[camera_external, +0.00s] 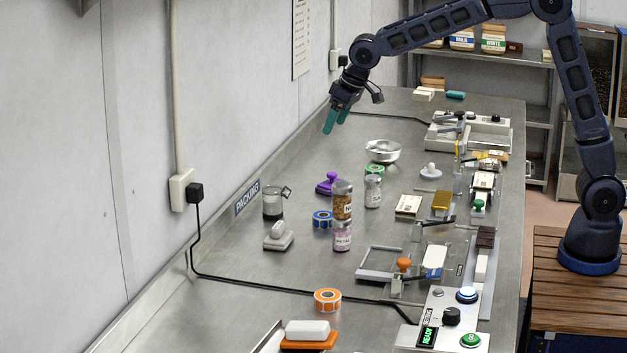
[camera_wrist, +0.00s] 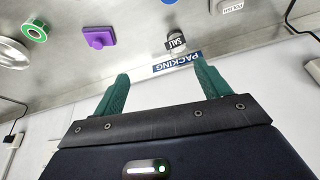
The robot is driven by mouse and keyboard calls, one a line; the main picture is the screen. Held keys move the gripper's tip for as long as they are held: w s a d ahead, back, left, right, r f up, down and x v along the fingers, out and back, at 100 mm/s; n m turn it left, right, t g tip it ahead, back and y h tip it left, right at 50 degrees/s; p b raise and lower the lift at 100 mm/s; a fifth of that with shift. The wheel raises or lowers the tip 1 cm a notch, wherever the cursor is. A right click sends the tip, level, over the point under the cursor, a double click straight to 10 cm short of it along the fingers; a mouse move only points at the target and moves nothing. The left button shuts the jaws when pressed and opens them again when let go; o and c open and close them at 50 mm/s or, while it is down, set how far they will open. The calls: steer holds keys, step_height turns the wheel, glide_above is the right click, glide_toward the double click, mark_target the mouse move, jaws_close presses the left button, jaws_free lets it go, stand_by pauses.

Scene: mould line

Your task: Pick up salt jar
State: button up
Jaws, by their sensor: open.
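The salt jar (camera_wrist: 176,42) shows in the wrist view with a dark label reading SALT, just in front of the PACKING sign. It appears to be the small clear jar with dark contents and a wire clip (camera_external: 273,203) near the wall in the external view, where its label is hidden. My gripper (camera_external: 335,120) has teal fingers and is in the air above the far wall side of the bench, well apart from the jar. In the wrist view my gripper (camera_wrist: 160,70) is open, with nothing between its fingers.
The PACKING sign (camera_external: 247,197) is on the wall side. Bare bench lies beyond the jar.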

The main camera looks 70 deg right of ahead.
glide_toward(269, 196)
steer(key=d, duration=0.2)
steer(key=shift+w+d+f, duration=0.15)
steer(key=shift+d+f, duration=0.15)
steer(key=shift+d, duration=0.1)
steer(key=shift+x, duration=5.5)
steer(key=shift+w+r, duration=0.1)
steer(key=c, duration=1.1)
